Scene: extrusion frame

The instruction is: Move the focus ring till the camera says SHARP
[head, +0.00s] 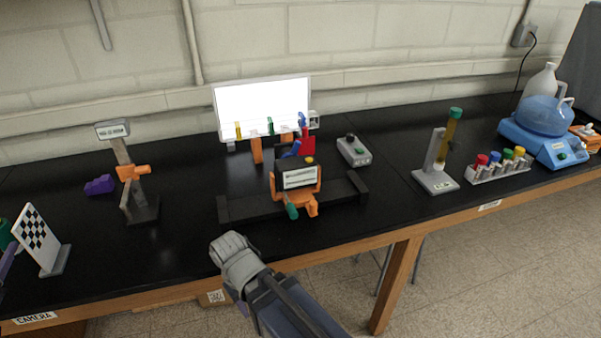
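A black-and-white checkerboard card (36,239) stands on a grey base at the far left, above a CAMERA label (35,317) on the table edge. A green round part (5,233) is cut off by the left picture edge beside the card. I cannot tell whether it is the focus ring. No camera readout with SHARP is legible. My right gripper (229,246), on the arm from the lower right, is in front of the table's middle, well right of the card. Its fingers are not clear, and nothing is visibly held. My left gripper is not identifiable.
An orange device with a screen (300,178) sits on a black rail before a bright panel (262,104). A post with a small display (112,130) stands left of it.

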